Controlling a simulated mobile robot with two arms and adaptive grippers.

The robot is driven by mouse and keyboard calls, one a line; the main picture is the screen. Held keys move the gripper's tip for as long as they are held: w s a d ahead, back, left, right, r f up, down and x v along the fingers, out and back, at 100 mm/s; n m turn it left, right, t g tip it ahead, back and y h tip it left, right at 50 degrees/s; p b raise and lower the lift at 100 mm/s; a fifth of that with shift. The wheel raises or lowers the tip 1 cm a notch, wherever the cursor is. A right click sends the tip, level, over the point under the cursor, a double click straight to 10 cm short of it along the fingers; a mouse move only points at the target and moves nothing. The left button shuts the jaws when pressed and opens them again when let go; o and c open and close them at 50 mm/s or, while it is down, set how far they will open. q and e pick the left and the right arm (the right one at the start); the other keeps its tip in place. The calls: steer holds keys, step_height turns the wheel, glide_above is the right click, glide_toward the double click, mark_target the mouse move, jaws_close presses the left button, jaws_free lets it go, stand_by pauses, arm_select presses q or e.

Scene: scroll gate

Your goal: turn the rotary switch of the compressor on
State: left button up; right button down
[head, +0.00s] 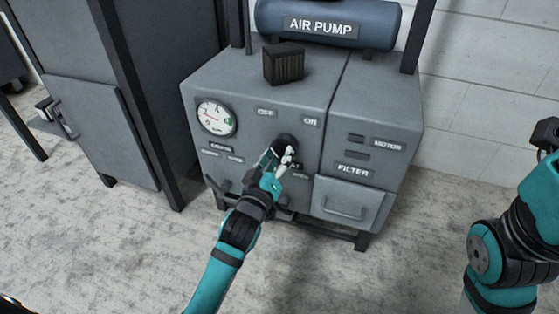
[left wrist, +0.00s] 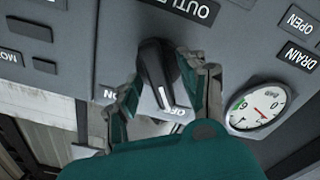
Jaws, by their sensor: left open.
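The compressor (head: 255,95) is a grey cabinet with a dial gauge, an OFF label (head: 265,112) and an ON label (head: 310,121). Its rotary switch (head: 287,141) is a black knob on the front, partly covered by my left gripper (head: 279,156). The knob (left wrist: 156,62) also shows in the left wrist view, its white mark towards the OFF label (left wrist: 173,110). My left gripper (left wrist: 158,72) is open, one finger on each side of the knob; I cannot tell whether either touches it. My right arm is at the right edge, its gripper out of frame.
A blue AIR PUMP tank (head: 330,20) sits above the cabinet. A drawer with a handle (head: 345,207) is at the lower right, and a grey locker (head: 105,130) stands to the left. The floor in front (head: 350,275) is clear.

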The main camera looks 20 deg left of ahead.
arm_select(q)
steer(key=shift+w, duration=0.4)
jaws_close()
